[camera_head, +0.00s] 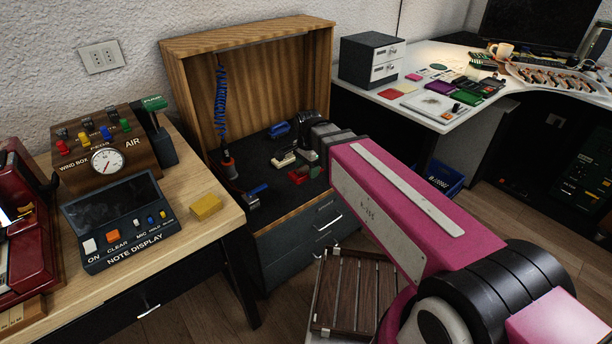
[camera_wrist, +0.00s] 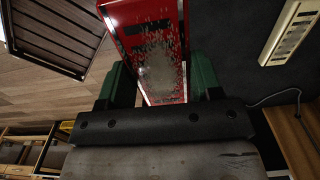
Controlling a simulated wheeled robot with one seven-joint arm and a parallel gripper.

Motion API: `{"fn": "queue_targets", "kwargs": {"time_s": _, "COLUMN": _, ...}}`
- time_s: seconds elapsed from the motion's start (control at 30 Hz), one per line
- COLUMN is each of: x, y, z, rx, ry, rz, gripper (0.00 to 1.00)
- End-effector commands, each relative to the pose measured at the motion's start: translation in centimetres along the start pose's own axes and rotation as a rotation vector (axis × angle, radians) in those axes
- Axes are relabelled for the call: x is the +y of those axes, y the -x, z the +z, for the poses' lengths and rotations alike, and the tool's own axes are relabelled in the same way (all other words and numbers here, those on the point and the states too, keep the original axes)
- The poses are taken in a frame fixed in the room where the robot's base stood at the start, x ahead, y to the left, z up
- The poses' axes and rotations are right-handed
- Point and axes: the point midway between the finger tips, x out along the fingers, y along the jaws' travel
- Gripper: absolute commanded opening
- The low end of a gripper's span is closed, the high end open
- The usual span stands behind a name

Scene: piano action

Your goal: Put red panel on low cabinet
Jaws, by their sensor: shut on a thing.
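My gripper (camera_wrist: 162,84) has green fingers and is shut on the red panel (camera_wrist: 150,32), a red plate with a worn grey middle and pale edges. In the head view the red panel (camera_head: 298,176) shows just below the dark end of my arm, over the near right part of the low cabinet's dark top. The low cabinet (camera_head: 290,243) has dark drawers and a tall wooden back. I cannot tell whether the panel touches the top. My arm hides part of the cabinet's right side.
A cream block (camera_head: 283,159), a blue item (camera_head: 279,129) and a tool with a blue grip (camera_head: 257,190) lie on the cabinet top. A wooden slatted piece (camera_head: 352,290) is in front. The left desk (camera_head: 150,258) holds control boxes and a yellow block (camera_head: 205,207).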

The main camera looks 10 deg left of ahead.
Motion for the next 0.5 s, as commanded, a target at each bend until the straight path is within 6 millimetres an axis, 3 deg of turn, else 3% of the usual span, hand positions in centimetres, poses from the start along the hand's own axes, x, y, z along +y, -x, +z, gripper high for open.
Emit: {"fn": "queue_targets", "kwargs": {"time_s": 0.5, "x": -7.2, "y": -5.2, "z": -5.3, "rx": 0.0, "ry": -0.001, "rz": 0.0, "gripper": 0.31}}
